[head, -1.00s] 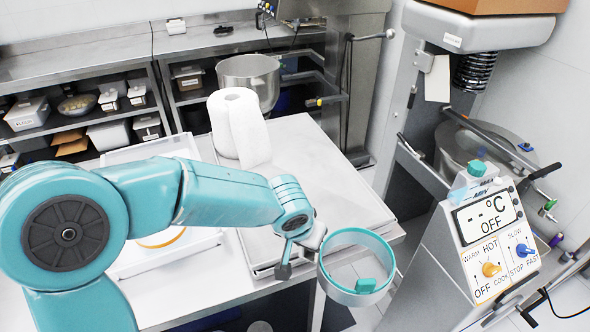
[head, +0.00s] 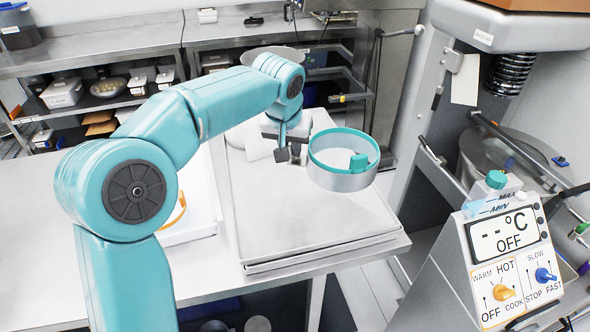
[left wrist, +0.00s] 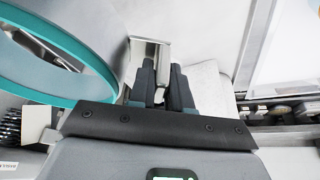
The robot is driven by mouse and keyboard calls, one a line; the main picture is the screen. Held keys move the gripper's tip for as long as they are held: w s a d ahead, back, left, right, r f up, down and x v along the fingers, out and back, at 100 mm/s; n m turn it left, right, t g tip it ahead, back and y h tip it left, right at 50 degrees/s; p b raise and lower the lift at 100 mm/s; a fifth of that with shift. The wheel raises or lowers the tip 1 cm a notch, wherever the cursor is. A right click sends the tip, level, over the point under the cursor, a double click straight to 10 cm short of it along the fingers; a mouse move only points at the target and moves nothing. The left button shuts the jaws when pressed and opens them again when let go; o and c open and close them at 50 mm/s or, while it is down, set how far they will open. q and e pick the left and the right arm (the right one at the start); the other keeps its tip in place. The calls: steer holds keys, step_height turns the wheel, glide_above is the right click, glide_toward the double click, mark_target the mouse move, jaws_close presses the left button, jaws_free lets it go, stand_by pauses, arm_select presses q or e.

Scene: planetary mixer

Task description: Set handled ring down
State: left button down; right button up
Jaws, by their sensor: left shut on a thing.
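The handled ring (head: 343,178) is a short metal band with a teal rim and a small teal block inside. My left gripper (head: 293,150) is shut on its handle at the ring's left side. In the left wrist view the fingers (left wrist: 162,88) close on a metal handle piece (left wrist: 148,55), and the ring's teal rim (left wrist: 55,95) shows at the left. The ring is held above the right back part of a flat metal tray (head: 310,215); its exact height cannot be told. My right gripper is not in view.
The tray lies on the steel table (head: 215,262), its front part bare. A white shallow tray (head: 195,228) with something orange lies to its left. A white paper roll (head: 255,140) is partly hidden behind my arm. The mixer control panel (head: 515,270) stands at the right.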

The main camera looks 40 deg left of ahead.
arm_select(q)
step_height(320, 180, up, 4)
steer(key=n, duration=0.1)
glide_above(276, 196)
steer(key=s, duration=0.2)
steer(key=f, duration=0.4)
steer(key=f+b, duration=0.1)
steer(key=f, duration=0.4)
steer(key=f+b, duration=0.1)
steer(key=f, duration=0.4)
steer(key=shift+w+d+f, duration=0.15)
steer(key=shift+d+f, duration=0.05)
steer(key=shift+d, duration=0.1)
step_height(276, 196, down, 5)
steer(key=shift+w+f, duration=0.1)
steer(key=shift+f, duration=0.05)
steer(key=shift+b, duration=0.3)
steer(key=shift+f, duration=0.2)
steer(key=c, duration=1.1)
jaws_free()
steer(key=shift+r, duration=0.1)
